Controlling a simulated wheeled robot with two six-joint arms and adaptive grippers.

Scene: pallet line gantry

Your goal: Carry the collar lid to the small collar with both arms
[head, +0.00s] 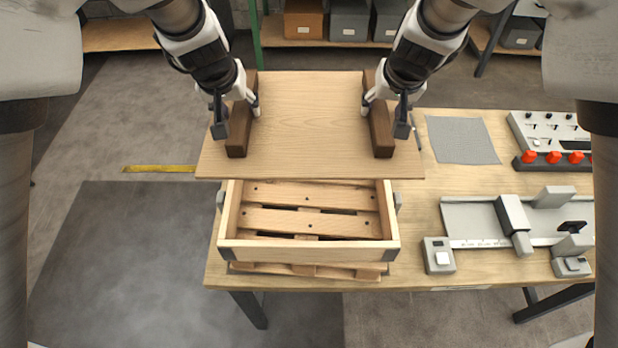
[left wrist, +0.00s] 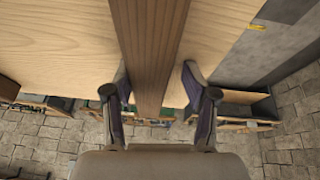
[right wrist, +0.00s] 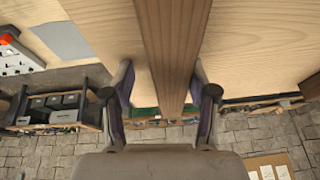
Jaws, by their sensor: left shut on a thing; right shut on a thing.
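The collar lid (head: 310,130) is a light wooden board with a dark batten (head: 239,135) on its left and another (head: 380,130) on its right. My left gripper (head: 240,108) is shut on the left batten, my right gripper (head: 382,106) on the right one. Both wrist views show fingers on either side of a batten (left wrist: 148,50) (right wrist: 172,50). The lid looks level and appears raised behind the small collar (head: 308,250), a wooden frame with grey corners on a pallet (head: 310,222). The lid's near edge hides the collar's back wall in the head view.
The collar stands near the front edge of a wooden table (head: 430,280). To the right are a grey mat (head: 462,140), a control box with red knobs (head: 550,135) and a measuring rail (head: 480,215). Floor is clear at left, with a yellow strip (head: 158,168).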

